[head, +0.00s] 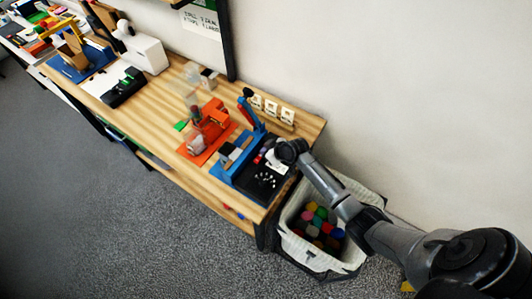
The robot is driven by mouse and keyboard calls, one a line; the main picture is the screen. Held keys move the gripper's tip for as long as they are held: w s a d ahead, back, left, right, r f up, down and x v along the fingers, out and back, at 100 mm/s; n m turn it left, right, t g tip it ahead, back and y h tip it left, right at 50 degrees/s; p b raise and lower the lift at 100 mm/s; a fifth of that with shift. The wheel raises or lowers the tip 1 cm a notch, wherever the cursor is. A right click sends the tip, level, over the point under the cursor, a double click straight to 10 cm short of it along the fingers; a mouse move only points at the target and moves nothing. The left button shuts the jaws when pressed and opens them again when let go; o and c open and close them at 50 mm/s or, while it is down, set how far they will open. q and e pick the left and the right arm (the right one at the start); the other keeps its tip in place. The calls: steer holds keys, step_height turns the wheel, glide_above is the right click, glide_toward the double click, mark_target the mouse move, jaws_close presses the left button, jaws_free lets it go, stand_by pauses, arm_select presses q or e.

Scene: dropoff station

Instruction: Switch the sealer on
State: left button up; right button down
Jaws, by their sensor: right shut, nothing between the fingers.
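A blue machine (232,164) stands near the right end of the wooden table; it looks like the sealer, but I cannot be sure. It has an upright blue and red lever arm (250,112). A black tray or panel with small white pieces (262,182) is at its front right. My right gripper (276,160) is shut and empty, over the back right of this black part. Whether it touches anything is not clear. A switch is too small to make out, and my gripper hides part of the machine. My left gripper is not in view.
An orange device (214,114) stands left of the blue machine on the wooden table (160,104). White sockets (271,107) line the back edge. A lined bin (352,252) with coloured lids stands off the table's right end. A black device (124,88) lies further left.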

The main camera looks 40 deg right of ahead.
steer(key=shift+f, duration=0.25)
steer(key=shift+d+f, duration=0.1)
steer(key=shift+f, duration=0.25)
steer(key=shift+r, duration=0.1)
steer(key=shift+r+p, duration=0.65)
steer(key=shift+r, duration=0.2)
